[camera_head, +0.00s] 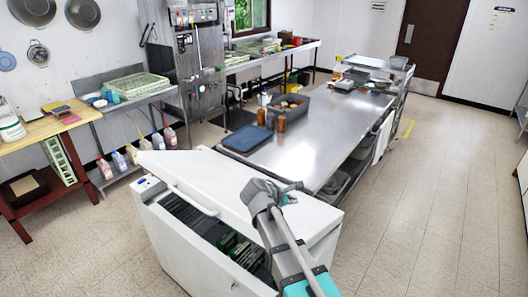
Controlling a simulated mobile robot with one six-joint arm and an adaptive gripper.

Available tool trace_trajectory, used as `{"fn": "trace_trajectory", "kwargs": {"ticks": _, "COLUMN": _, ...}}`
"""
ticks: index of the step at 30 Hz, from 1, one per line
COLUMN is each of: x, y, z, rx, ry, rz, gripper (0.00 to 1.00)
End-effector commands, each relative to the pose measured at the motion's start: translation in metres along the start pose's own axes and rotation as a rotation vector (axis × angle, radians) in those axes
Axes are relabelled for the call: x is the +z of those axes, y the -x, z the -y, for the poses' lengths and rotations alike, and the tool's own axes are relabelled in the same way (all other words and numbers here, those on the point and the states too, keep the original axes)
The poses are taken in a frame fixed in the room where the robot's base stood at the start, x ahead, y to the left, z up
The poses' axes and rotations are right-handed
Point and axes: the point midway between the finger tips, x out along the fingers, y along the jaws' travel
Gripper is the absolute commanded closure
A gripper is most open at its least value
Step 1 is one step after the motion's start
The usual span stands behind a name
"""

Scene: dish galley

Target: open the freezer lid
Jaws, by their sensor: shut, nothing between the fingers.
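The white chest freezer (180,248) stands in the lower middle of the head view. Its white lid (228,182) is partly raised and tilted, with a gap along the front side. A pale bar handle (192,201) runs along the lid's near left edge. Through the gap I see a dark interior with a rack and green packs (246,252). My gripper (294,190) is shut and empty, over the right part of the lid in the picture. My arm hides part of the lid and opening. I cannot tell whether the fingers touch the lid.
A long steel table (318,133) stands close behind the freezer, with a blue board (247,139), brown bottles and a grey bin on it. A wooden table (45,128) is at the left, beside a steel bench. The floor at the right (440,190) is clear.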

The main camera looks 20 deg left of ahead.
Motion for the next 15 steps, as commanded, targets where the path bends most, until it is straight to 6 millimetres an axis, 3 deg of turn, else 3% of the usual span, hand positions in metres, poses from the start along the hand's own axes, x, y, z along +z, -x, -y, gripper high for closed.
{"fn": "trace_trajectory", "kwargs": {"ticks": 1, "x": -0.008, "y": 0.018, "z": -0.019, "rx": 0.046, "ry": 0.076, "rz": 0.019, "gripper": 1.0}}
{"fn": "trace_trajectory", "kwargs": {"ticks": 6, "x": -0.032, "y": 0.071, "z": -0.063, "rx": 0.181, "ry": 0.329, "rz": 0.108, "gripper": 1.0}}
{"fn": "trace_trajectory", "kwargs": {"ticks": 12, "x": -0.057, "y": 0.126, "z": -0.097, "rx": 0.299, "ry": 0.556, "rz": 0.211, "gripper": 1.0}}
{"fn": "trace_trajectory", "kwargs": {"ticks": 15, "x": -0.064, "y": 0.143, "z": -0.106, "rx": 0.332, "ry": 0.625, "rz": 0.248, "gripper": 1.0}}
